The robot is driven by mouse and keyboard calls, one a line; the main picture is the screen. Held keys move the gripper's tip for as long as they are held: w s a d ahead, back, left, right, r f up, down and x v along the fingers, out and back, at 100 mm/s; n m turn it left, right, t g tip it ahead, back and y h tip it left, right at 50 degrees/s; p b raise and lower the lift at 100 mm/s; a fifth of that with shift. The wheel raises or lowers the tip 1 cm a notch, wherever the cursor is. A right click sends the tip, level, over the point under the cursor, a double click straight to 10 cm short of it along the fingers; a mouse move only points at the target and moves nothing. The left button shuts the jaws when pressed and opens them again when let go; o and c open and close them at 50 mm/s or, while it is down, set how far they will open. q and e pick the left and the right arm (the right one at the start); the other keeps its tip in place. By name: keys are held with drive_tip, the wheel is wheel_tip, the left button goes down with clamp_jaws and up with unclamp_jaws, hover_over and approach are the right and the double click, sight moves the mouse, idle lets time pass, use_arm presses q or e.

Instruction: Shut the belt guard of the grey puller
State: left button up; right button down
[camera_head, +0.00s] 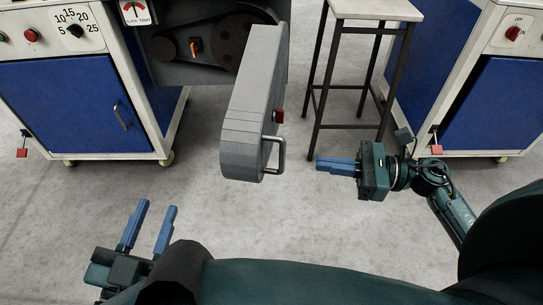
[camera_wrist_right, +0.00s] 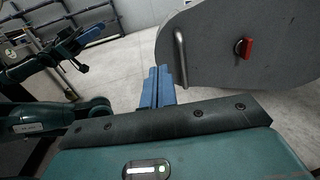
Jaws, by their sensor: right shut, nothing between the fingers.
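The grey belt guard (camera_head: 247,100) stands swung open, sticking out toward me from the puller (camera_head: 240,12), whose dark belt and pulleys (camera_head: 222,42) are exposed. It has a metal bar handle (camera_head: 281,155) near its free end and a red knob (camera_head: 279,116). The right wrist view shows the guard's broad side (camera_wrist_right: 285,60), the handle (camera_wrist_right: 180,58) and the red knob (camera_wrist_right: 244,47). My right gripper (camera_head: 320,164) is shut and empty, right of the handle and apart from it. My left gripper (camera_head: 158,205) is open and empty, low at the left.
A tall stool (camera_head: 375,9) with dark legs stands behind my right gripper. A blue-doored cabinet (camera_head: 75,108) is at the left, another (camera_head: 495,105) at the right. The grey floor (camera_head: 225,215) around the guard's free end is clear.

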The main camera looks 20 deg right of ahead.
sight(259, 156)
drive_tip(key=x, duration=1.1)
drive_tip(key=shift+b, duration=0.4)
drive_tip(key=shift+w, duration=0.1)
